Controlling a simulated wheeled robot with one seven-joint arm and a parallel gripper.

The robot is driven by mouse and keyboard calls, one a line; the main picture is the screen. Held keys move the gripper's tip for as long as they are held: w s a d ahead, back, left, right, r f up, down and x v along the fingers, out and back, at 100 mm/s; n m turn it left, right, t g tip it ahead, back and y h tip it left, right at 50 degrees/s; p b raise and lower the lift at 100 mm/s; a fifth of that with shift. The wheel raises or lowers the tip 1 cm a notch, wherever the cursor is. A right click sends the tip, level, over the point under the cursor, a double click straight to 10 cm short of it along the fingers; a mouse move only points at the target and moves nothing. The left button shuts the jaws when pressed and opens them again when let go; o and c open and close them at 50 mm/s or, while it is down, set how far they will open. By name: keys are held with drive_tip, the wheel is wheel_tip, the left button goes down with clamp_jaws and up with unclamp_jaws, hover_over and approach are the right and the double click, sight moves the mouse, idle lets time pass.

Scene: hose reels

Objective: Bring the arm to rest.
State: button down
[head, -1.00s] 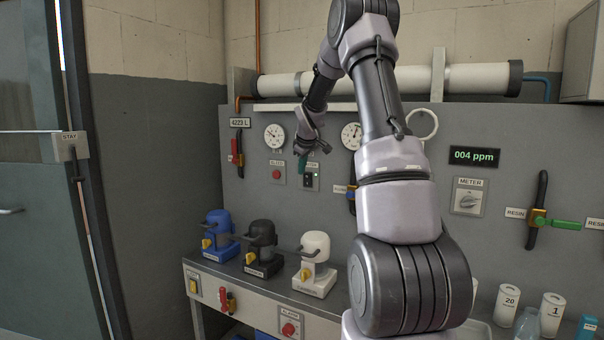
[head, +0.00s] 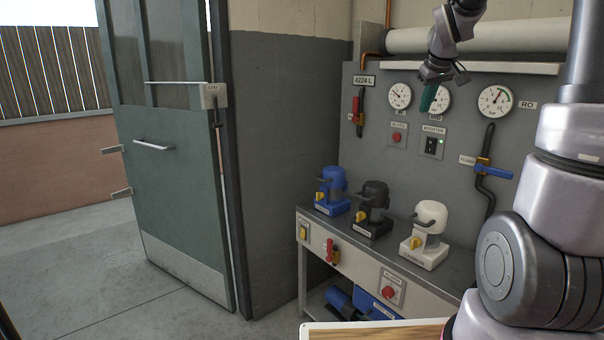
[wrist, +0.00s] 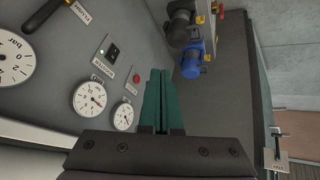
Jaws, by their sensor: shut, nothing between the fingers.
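My gripper (head: 428,98) is in the head view at the upper right, in front of the grey wall panel near the gauges. Its green fingers point down. In the wrist view the two green fingers (wrist: 158,100) lie side by side, shut with nothing between them. My arm is raised, and its thick lower links fill the right side of the head view. The middle gauge (head: 437,98) is partly hidden behind the gripper.
Blue (head: 332,188), black (head: 374,207) and white (head: 428,233) pump units stand on the bench (head: 300,215) below the panel. A blue-handled valve (head: 492,170) is on the panel. A green door (head: 170,160) stands open at left, with bare floor in front.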

drive_tip(key=s+a+m+y, duration=0.1)
drive_tip(key=s+a+m, duration=0.2)
drive_tip(key=s, duration=1.1)
drive_tip(key=s+a+r+m+y, duration=0.1)
drive_tip(key=s+a, duration=0.6)
drive_tip(key=s, duration=0.7)
drive_tip(key=m+y, duration=0.1)
drive_tip(key=m, duration=0.1)
drive_tip(key=shift+r+m, duration=0.15)
drive_tip(key=shift+m, duration=0.15)
